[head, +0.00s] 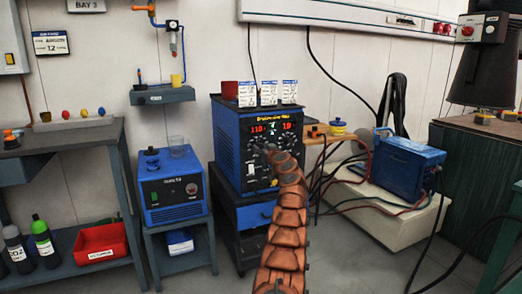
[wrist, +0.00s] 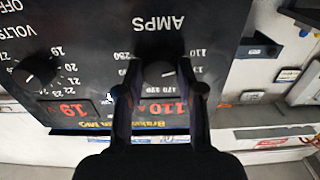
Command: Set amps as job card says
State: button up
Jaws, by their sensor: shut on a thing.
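The blue welder (head: 228,150) stands on a blue cart, its black front panel facing me. Its red displays read 110 and 19. In the wrist view the panel appears upside down, with an amps display (wrist: 167,108) at 110 and a volts display (wrist: 68,108) at 19. My gripper (wrist: 160,90) is shut on the amps knob (wrist: 160,72), one finger on each side. In the head view my arm reaches the panel and hides part of it. The volts knob (wrist: 38,70) is free. Three white cards (head: 268,93) stand on the welder; their print is too small to read.
A smaller blue unit (head: 172,187) is on a stand to the left, and a blue box with cables (head: 408,168) is to the right. A card (head: 51,43) hangs on the left wall. A red tray (head: 101,243) sits low on the left shelf.

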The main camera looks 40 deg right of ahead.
jog(key=shift+m, duration=0.4)
jog(key=m, duration=0.3)
jog(key=shift+m, duration=0.4)
jog(key=m, duration=0.4)
jog(key=shift+m, duration=0.3)
jog(key=m, duration=0.3)
jog(key=shift+r+m, duration=0.15)
jog(key=shift+m, duration=0.15)
jog(key=m+p, duration=0.1)
jog(key=m, duration=0.3)
jog(key=shift+m+p, duration=0.35)
jog(key=shift+m, duration=0.05)
jog(key=o, duration=1.2)
jog(key=shift+c, duration=0.2)
